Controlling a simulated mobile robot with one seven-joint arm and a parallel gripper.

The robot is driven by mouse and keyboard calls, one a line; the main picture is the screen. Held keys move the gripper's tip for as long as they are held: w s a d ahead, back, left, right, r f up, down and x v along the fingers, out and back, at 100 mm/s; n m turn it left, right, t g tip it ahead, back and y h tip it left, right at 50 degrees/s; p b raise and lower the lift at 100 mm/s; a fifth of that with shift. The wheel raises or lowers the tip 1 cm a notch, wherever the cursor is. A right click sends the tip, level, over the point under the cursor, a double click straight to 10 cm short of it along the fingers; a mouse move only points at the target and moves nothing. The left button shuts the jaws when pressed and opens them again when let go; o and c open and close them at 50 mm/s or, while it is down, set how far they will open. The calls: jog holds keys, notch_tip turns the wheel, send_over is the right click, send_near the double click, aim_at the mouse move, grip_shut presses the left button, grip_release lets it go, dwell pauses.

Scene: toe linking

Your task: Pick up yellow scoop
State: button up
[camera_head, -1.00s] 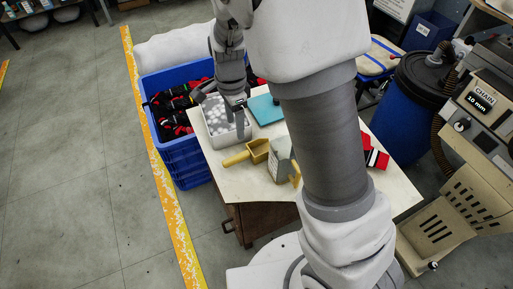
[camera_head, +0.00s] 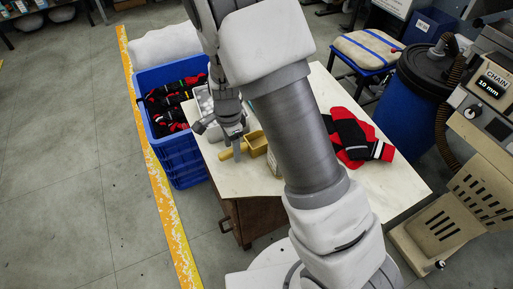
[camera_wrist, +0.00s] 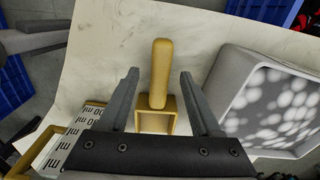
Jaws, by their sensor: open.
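The yellow scoop lies on the pale table; its handle and part of its scoop body (camera_head: 256,141) show in the head view. In the wrist view the scoop's handle (camera_wrist: 161,70) points away between my two fingers, with its box-like body partly hidden behind my gripper's dark palm. My gripper (camera_head: 236,152) is at the scoop's handle end in the head view. In the wrist view my gripper (camera_wrist: 158,78) is open, one finger on each side of the handle with gaps between, holding nothing.
A grey bin of white balls (camera_wrist: 285,105) stands right of the scoop in the wrist view. A measuring jug (camera_wrist: 75,145) stands close on the left. A blue crate (camera_head: 184,155) of dark and red socks stands beside the table (camera_head: 400,185). Red and black socks (camera_head: 352,135) lie at its right.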

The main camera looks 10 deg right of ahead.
jog(key=shift+f, duration=0.95)
jog(key=shift+r, duration=0.1)
grip_shut()
